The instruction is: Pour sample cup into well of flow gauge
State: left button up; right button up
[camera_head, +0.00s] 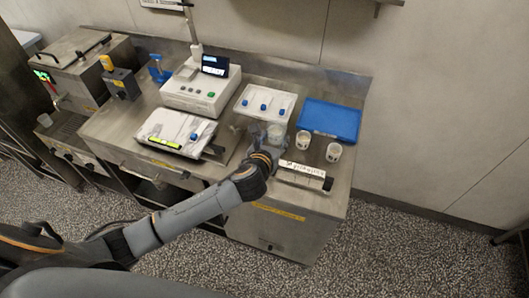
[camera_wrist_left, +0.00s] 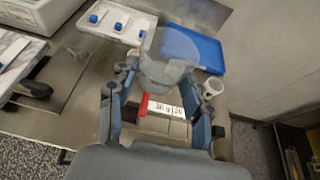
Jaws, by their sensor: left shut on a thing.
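My left gripper (camera_head: 262,133) is over the right part of the steel bench, shut on a translucent grey cup (camera_head: 276,132). In the left wrist view, the held cup (camera_wrist_left: 168,58) is between the two fingers of my left gripper (camera_wrist_left: 165,85) and looks upright; its contents cannot be made out. Two white cups stand right of it, one nearer (camera_head: 303,141) and one farther right (camera_head: 333,152). A white flat device (camera_head: 175,132) with a yellow-green strip and a blue knob, possibly the flow gauge, lies left of the gripper. My right gripper is not in view.
A white tray (camera_head: 247,107) with blue-topped pieces and a blue tray (camera_head: 330,119) lie behind the gripper. A labelled block (camera_head: 303,170) lies at the front edge. A white instrument (camera_head: 200,92) with a screen (camera_head: 215,65) stands at the back left.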

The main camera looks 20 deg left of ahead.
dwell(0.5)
pick_arm(q)
jog(key=shift+r, duration=2.55)
jog(key=shift+s+a+f+b, duration=0.1)
jog(key=shift+f+b, duration=0.1)
jog(key=shift+b, duration=0.1)
jog(key=s+a+f+b, duration=0.2)
jog(key=s+b, duration=0.4)
jog(key=b, duration=0.1)
jog(key=s+a+f+b, duration=0.2)
jog(key=s+b, duration=0.4)
jog(key=b, duration=0.1)
jog(key=shift+s+a+f, duration=0.25)
jog(key=shift+s+f, duration=0.05)
jog(key=shift+s, duration=0.05)
